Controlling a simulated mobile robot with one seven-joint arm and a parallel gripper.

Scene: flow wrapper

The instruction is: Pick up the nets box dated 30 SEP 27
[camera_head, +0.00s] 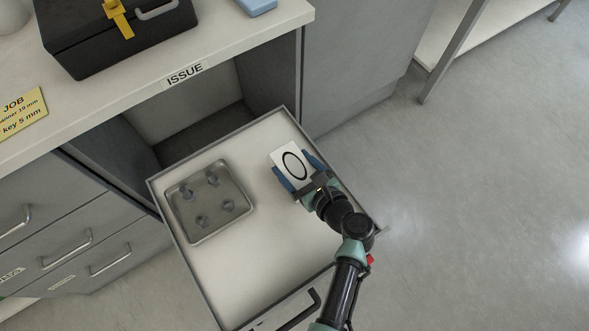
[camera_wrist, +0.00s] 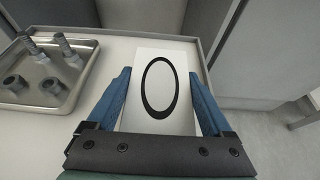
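A white box (camera_head: 281,158) with a black oval on its face is at the right side of the pulled-out drawer. It also shows in the wrist view (camera_wrist: 181,60). No date is readable on it, so I cannot tell whether it is the nets box dated 30 SEP 27. My gripper (camera_head: 299,170) has its two blue fingers on either side of this box, very close to its sides. In the wrist view my gripper (camera_wrist: 160,75) has the box between its fingers. Whether the fingers press on it, and whether it is lifted, I cannot tell.
A metal tray (camera_head: 248,208) with several grey bolt-like parts is on the left of the drawer (camera_head: 232,285). A black case (camera_head: 110,50) with a yellow latch, a yellow job card (camera_head: 22,112) and a blue item (camera_head: 257,5) are on the counter. The drawer's front area is clear.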

